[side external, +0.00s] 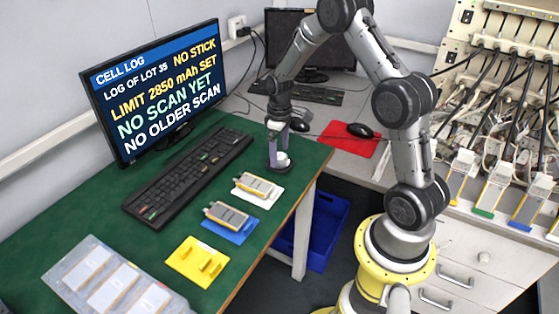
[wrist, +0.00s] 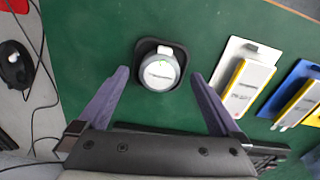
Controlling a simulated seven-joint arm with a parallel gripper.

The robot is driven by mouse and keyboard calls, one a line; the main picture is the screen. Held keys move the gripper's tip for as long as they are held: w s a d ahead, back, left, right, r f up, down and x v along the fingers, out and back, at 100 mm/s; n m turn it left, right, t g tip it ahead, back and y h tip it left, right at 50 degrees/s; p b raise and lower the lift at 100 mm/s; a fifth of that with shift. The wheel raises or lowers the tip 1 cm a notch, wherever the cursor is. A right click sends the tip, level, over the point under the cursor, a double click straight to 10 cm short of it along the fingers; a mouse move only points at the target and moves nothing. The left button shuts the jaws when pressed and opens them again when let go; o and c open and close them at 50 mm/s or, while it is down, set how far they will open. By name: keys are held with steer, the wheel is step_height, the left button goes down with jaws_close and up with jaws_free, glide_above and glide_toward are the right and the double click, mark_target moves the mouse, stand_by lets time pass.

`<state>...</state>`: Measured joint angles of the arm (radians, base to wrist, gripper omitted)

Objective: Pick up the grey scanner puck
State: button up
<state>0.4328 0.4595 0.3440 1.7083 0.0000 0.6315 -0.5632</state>
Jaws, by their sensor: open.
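The grey scanner puck (wrist: 160,72) is round with a light top, a white tab and a small green mark. It sits on a dark square base on the green mat; in the side view the puck (side external: 283,158) is partly hidden by a finger. My gripper (wrist: 160,76) is open, with purple fingers pointing down. In the wrist view one fingertip is on each side of the puck, with green mat showing between. In the side view my gripper (side external: 278,152) is low at the puck, near the mat's far end. Whether the fingers touch it I cannot tell.
A cell lies on a white plate (side external: 270,203), another on a blue plate (side external: 236,237). A yellow plate (side external: 185,265) holds no cell. A keyboard (side external: 188,176) and lit monitor (side external: 160,90) stand left. A clear tray (side external: 70,270) with white cells is at front left.

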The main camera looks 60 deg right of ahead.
steer(key=shift+f, duration=0.7)
steer(key=c, duration=1.5)
